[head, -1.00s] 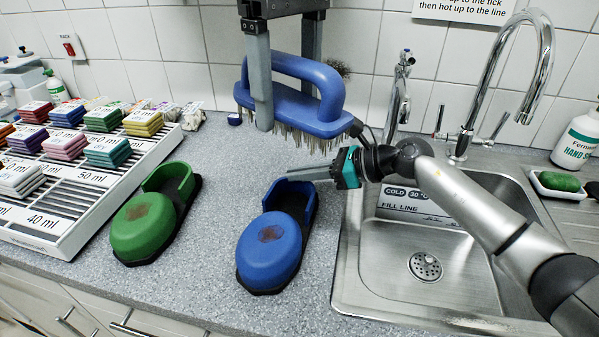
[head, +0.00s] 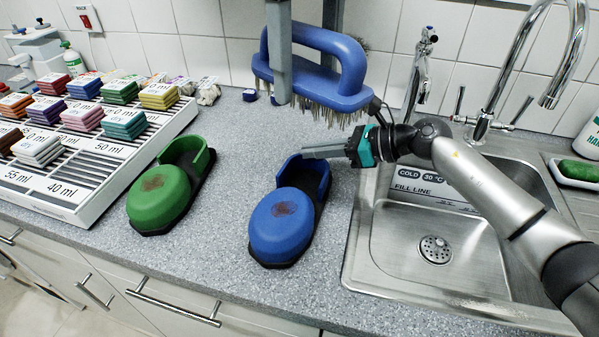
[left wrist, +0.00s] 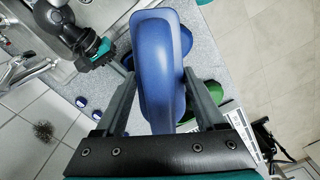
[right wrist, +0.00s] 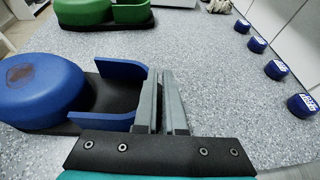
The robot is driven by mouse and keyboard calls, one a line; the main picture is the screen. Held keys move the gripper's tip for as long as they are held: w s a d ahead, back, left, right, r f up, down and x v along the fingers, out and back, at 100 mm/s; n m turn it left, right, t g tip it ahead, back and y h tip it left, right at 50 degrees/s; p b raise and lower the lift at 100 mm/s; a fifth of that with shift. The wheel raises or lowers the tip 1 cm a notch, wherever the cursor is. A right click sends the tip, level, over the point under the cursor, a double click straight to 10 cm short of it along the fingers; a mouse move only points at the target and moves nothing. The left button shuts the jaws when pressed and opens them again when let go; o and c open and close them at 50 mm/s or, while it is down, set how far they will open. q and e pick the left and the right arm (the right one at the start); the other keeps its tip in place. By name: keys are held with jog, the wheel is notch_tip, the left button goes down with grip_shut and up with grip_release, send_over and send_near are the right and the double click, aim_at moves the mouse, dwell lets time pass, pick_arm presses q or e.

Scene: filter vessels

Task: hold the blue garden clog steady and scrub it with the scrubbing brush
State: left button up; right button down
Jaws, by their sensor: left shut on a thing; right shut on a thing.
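The blue garden clog (head: 281,222) stands on the grey counter, left of the sink, with a brown stain on its toe. My right gripper (head: 306,153) is shut on the upright blue wall at its open heel end; the right wrist view shows this wall (right wrist: 122,70) beside the fingers. The scrubbing brush (head: 318,88) has a blue body, a looped handle and pale bristles pointing down. My left gripper (head: 300,75) is shut on its handle, seen between the fingers in the left wrist view (left wrist: 158,70). The brush is above and behind the clog, apart from it.
A green clog (head: 160,200), also stained, stands to the left. A white slatted rack (head: 90,205) with coloured labelled blocks is further left. The steel sink (head: 400,245) and taps are on the right. Small blue labelled pieces (right wrist: 302,105) lie along the wall.

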pick_arm(q)
jog(key=shift+w+a+f, duration=0.1)
jog(key=shift+a+f, duration=0.95)
jog(key=shift+f, duration=1.9)
jog(key=shift+w+a+f, duration=0.1)
jog(key=shift+a+f, duration=0.9)
jog(key=shift+f, duration=1.95)
jog(key=shift+a+f, duration=1.05)
jog(key=shift+f, duration=1.9)
jog(key=shift+s+d+f, duration=0.1)
jog(key=shift+d+f, duration=0.15)
jog(key=shift+d, duration=0.05)
jog(key=shift+c, duration=0.6)
jog(key=shift+s+d, duration=0.4)
jog(key=shift+d, duration=0.55)
jog(key=shift+s+d, duration=0.45)
jog(key=shift+d, duration=0.45)
jog(key=shift+s+d, duration=0.4)
jog(key=shift+d, duration=0.55)
jog(key=shift+w+a, duration=0.45)
jog(key=shift+a, duration=0.6)
jog(key=shift+w+a, duration=0.5)
jog(key=shift+a, duration=0.6)
jog(key=shift+w+a, duration=0.45)
jog(key=shift+a, duration=0.6)
jog(key=shift+d+r, duration=0.1)
jog(key=shift+r, duration=3.95)
